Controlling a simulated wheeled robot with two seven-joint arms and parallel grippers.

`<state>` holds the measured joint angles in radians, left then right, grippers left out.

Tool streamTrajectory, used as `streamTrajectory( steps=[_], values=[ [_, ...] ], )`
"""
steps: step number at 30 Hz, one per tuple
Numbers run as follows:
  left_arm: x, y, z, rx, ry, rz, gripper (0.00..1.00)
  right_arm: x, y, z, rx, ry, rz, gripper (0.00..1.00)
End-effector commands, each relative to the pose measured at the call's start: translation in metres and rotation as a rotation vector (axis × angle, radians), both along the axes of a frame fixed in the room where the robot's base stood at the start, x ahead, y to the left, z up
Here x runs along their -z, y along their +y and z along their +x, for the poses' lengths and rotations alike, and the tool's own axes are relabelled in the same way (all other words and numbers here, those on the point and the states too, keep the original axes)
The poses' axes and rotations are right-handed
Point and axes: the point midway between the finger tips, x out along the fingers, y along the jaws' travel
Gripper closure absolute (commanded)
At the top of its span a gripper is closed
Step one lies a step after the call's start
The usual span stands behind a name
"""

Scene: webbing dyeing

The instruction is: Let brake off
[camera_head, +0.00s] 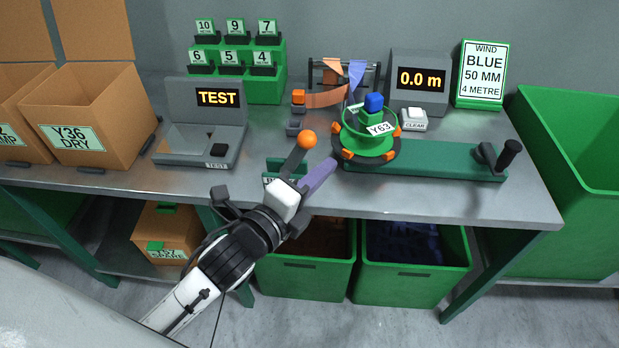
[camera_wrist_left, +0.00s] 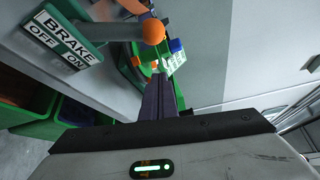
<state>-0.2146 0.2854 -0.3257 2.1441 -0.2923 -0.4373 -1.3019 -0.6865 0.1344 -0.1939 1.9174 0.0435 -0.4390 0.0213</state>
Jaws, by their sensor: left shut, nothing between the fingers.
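The brake lever (camera_head: 294,158) is a grey bar with an orange ball knob (camera_head: 307,139), at the front edge of the bench. In the left wrist view, the knob (camera_wrist_left: 154,31) shows beyond my fingertips. A green-framed sign (camera_wrist_left: 66,40) reads BRAKE, OFF and ON beside the lever's base. Which mark the lever stands at I cannot tell. My left gripper (camera_head: 331,164) is shut and empty, its purplish fingers together. Its tips are close to the right of the lever, apparently apart from the knob. In the left wrist view, the fingers (camera_wrist_left: 158,82) point toward the winder. My right gripper is not in view.
A green winding reel (camera_head: 366,145) with orange blocks and a Y63 tag stands right of the lever. A green base with a black crank (camera_head: 508,153) extends right. A TEST device (camera_head: 205,135) and a cardboard box (camera_head: 98,112) stand left. Green bins (camera_head: 415,285) sit below.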

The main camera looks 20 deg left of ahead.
Motion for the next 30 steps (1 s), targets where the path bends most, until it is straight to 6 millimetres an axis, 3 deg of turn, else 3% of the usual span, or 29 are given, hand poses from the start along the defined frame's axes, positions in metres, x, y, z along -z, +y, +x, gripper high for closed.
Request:
streamTrajectory(
  steps=[6,9,15,30],
  values=[
    [0.003,-0.01,0.044,-0.001,-0.002,-0.001,1.0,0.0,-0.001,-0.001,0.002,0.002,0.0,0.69],
    [0.0,0.01,0.039,0.0,0.002,0.004,1.0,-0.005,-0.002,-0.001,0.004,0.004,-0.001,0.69],
    [-0.004,0.026,0.037,0.001,0.0,0.0,1.0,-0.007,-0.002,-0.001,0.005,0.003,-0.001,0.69],
    [-0.004,0.027,0.037,0.005,-0.001,-0.007,1.0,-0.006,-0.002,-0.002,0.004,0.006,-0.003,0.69]
  ],
)
